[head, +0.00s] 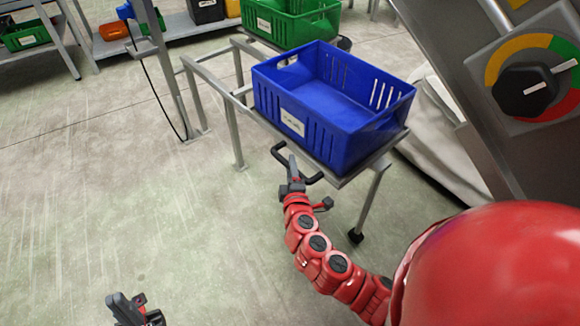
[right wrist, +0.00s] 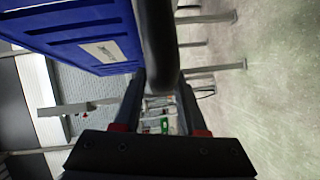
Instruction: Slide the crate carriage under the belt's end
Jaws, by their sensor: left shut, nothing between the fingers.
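The blue crate (head: 350,135) sits upright on the grey metal carriage (head: 338,181), right of centre in the head view. A dark handle (head: 312,181) sticks out from the carriage's near side. My right gripper (head: 292,166) is at this handle. The crate's labelled side (right wrist: 85,45) shows there at upper left. My left gripper (head: 122,304) is shut and empty, low over the floor at bottom left. The belt's end is not clearly identifiable.
A tilted grey panel with a black dial (head: 525,91) stands at right. A green crate (head: 290,22) is behind the blue crate. Metal rails and legs (head: 207,92) extend left of the carriage. Shelving with bins (head: 205,10) lines the back. The floor at left is clear.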

